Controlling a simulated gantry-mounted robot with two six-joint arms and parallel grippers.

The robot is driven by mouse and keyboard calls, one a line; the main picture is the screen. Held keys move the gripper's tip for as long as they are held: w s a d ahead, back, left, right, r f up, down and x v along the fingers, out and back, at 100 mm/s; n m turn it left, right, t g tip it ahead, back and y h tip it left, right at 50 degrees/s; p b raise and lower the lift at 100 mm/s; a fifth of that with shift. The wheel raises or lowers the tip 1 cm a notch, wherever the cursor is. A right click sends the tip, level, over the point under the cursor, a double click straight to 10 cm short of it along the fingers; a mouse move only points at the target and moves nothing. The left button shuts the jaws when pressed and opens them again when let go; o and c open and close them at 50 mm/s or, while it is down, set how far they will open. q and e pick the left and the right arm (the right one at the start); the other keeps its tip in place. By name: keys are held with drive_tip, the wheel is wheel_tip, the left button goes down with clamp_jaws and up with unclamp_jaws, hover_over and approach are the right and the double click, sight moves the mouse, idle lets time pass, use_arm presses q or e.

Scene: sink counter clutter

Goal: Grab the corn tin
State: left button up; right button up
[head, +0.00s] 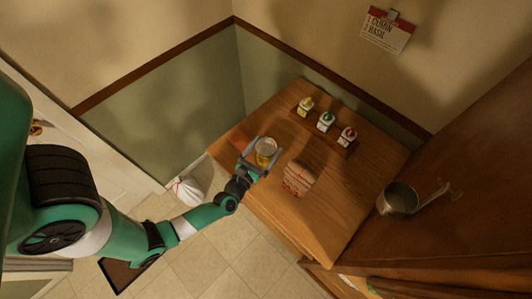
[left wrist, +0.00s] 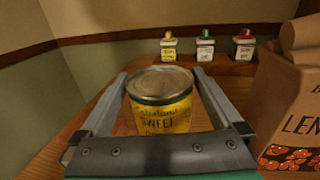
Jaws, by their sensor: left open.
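The corn tin (head: 265,151) stands upright near the left edge of the wooden counter. In the left wrist view the tin (left wrist: 161,105) shows a yellow label with the handwritten word "SWEET", a green band and a bare metal top. My left gripper (head: 261,153) is open, with one finger on each side of the tin. In the left wrist view the left gripper (left wrist: 161,108) shows gaps between the fingers and the tin. The lower part of the label is hidden behind the gripper's crossbar. My right gripper is not in view.
A brown paper bag (head: 299,177) stands just right of the tin; its printed side (left wrist: 291,115) is close to the right finger. Several small spice jars (head: 326,121) stand in a row at the back. A metal pot (head: 398,199) is at the right. The counter front (head: 322,225) is clear.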

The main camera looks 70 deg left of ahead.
sight(272, 140)
use_arm(q)
drive_tip(key=x, duration=0.3)
drive_tip(key=shift+w+a, duration=0.15)
clamp_jaws()
idle(0.3)
